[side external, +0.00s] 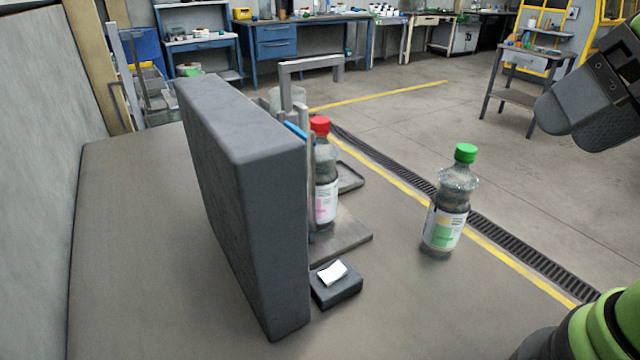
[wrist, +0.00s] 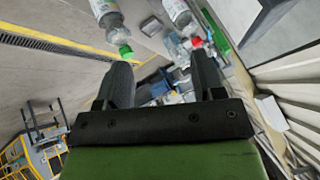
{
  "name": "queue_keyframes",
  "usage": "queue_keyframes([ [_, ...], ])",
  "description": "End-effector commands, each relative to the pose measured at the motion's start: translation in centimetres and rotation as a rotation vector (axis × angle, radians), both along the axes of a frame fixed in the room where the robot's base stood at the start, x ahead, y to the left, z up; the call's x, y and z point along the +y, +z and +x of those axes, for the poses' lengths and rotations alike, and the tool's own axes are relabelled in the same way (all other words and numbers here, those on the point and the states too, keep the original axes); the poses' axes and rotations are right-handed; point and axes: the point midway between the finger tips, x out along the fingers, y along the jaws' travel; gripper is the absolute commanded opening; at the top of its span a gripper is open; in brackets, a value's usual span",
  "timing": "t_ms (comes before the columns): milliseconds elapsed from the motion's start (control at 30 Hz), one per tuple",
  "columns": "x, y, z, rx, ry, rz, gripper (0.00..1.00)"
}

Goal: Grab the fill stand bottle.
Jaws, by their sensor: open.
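A clear bottle with a red cap and white-pink label (side external: 325,190) stands upright on the metal base plate of a stand (side external: 345,240), beside a tall grey block. The stand's frame hides part of its left side. A second bottle, with a green cap and green-white label (side external: 446,215), stands alone on the table to the right. In the wrist view, the green-capped bottle (wrist: 107,18) and the red-capped bottle (wrist: 178,14) show at the top, cut off by the edge. My gripper (wrist: 160,68) is open, its fingers apart, and neither bottle is between them.
The large grey block (side external: 245,190) rises close to the stand's left side. A small dark block with a white label (side external: 334,276) sits in front of the stand. A shallow dark tray (side external: 350,177) lies behind it. The table around the green-capped bottle is clear.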

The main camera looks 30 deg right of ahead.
Motion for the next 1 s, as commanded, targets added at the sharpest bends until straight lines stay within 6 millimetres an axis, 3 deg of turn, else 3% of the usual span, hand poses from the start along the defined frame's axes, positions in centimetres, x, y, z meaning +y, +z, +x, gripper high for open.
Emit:
queue_keyframes([
  [167,0.0,0.6,0.8,0.008,0.011,-0.008,0.63],
  [267,0.1,1.8,2.8,0.029,0.038,-0.032,0.63],
  [400,0.6,3.7,7.7,0.071,0.095,-0.088,0.63],
  [533,1.5,4.3,13.0,0.110,0.147,-0.148,0.63],
  [667,2.8,3.6,18.3,0.146,0.195,-0.209,0.63],
  [800,4.4,1.6,23.2,0.176,0.237,-0.271,0.63],
  [1000,6.1,-1.2,27.0,0.200,0.270,-0.328,0.63],
])
